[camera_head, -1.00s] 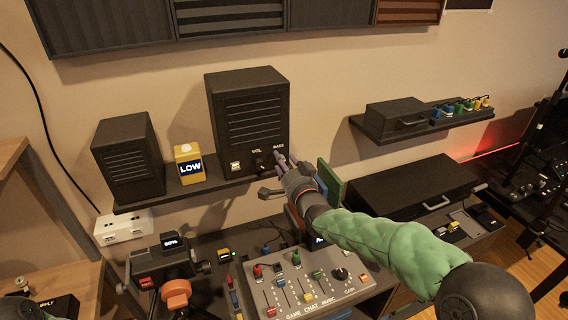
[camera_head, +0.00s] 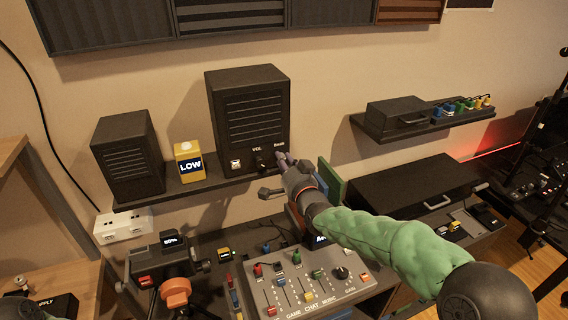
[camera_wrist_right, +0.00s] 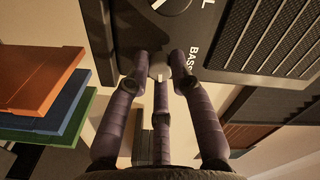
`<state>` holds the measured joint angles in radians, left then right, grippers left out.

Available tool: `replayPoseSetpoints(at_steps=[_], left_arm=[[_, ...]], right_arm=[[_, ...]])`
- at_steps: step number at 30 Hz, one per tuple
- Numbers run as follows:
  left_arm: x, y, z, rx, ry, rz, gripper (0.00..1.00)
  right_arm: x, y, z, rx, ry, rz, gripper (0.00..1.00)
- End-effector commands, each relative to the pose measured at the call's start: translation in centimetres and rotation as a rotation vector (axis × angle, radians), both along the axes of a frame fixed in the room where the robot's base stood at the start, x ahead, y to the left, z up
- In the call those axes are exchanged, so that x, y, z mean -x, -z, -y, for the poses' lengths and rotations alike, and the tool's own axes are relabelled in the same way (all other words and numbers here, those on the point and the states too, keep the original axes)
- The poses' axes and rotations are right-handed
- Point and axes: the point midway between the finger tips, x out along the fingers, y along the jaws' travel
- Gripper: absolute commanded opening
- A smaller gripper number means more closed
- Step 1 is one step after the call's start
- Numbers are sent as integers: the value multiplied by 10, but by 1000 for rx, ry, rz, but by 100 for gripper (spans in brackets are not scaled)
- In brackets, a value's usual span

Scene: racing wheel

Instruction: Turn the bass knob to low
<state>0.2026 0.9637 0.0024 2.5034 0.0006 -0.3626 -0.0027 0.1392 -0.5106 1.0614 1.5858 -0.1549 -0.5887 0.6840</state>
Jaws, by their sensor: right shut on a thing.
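The large black speaker (camera_head: 246,112) on the wall shelf has a VOL knob (camera_head: 262,164) and a BASS label on its lower front. My right gripper (camera_head: 285,160) is at the speaker's lower right corner, and its fingers hide the bass knob in the head view. In the right wrist view, the fingers (camera_wrist_right: 160,68) are closed around the small grey bass knob (camera_wrist_right: 158,72), beside the BASS lettering. A yellow box (camera_head: 189,163) with a LOW display stands left of this speaker. My left gripper is not in view.
A smaller speaker (camera_head: 128,155) stands at the shelf's left. A mixer (camera_head: 310,285) with several sliders lies below my right arm. Coloured panels (camera_wrist_right: 45,95) hang close by the gripper in the wrist view. A second shelf (camera_head: 420,122) is at right.

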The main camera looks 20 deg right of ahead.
Motion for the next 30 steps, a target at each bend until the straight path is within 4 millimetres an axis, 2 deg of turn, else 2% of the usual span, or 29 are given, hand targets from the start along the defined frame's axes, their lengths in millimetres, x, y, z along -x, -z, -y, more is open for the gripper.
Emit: replayPoseSetpoints(at_steps=[15,30], left_arm=[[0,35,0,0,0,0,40],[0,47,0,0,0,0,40]], right_arm=[[0,-2,1,436,4,-18,0],[0,-4,0,910,5,-44,0]])
